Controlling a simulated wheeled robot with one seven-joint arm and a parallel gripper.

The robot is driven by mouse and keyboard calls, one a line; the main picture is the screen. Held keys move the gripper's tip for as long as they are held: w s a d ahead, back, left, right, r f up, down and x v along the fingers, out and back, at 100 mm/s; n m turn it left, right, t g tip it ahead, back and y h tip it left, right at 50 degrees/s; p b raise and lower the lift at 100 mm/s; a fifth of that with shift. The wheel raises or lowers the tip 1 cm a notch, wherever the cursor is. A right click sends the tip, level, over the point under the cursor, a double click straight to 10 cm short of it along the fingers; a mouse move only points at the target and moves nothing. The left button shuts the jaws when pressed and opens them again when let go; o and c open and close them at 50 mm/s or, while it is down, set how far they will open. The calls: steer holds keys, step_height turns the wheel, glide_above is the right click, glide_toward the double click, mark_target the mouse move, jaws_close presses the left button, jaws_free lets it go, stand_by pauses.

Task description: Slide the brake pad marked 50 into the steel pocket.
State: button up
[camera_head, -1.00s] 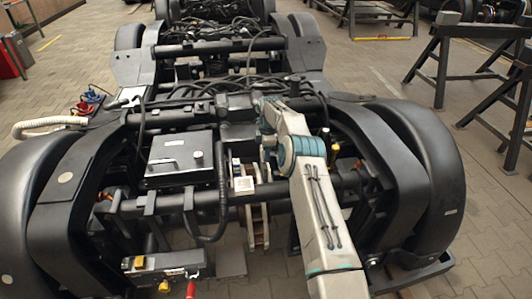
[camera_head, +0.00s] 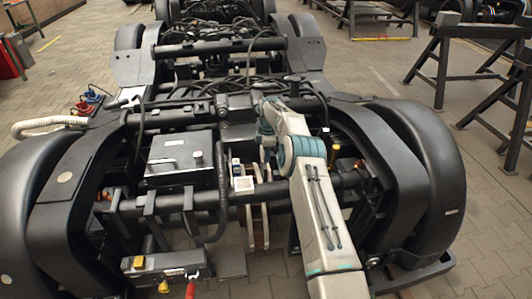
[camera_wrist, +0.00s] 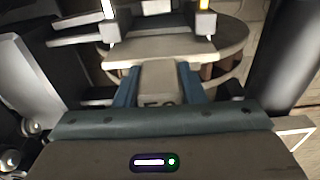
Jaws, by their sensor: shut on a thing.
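The brake pad (camera_wrist: 160,86) is a grey block with a dark number, partly covered and reading like 50. In the wrist view, my gripper (camera_wrist: 158,78) has a blue-grey finger on each side of it and is shut on it. In the head view, my arm hides the gripper and pad.
The black bogie frame surrounds the work area, with a cross tube (camera_head: 285,190) and a brake disc (camera_head: 256,226) below the arm. A black box (camera_head: 180,160) and a bent hose (camera_head: 221,195) stand left. A dark cylinder (camera_wrist: 280,55) rises close on the right.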

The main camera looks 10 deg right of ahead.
steer(key=shift+f+b, duration=2.2)
steer(key=shift+f, duration=0.5)
stand_by(1.8)
stand_by(1.0)
steer(key=o, duration=1.2)
steer(key=shift+c, duration=0.2)
step_height(320, 180, up, 14)
steer(key=p, duration=0.2)
steer(key=shift+d, duration=0.4)
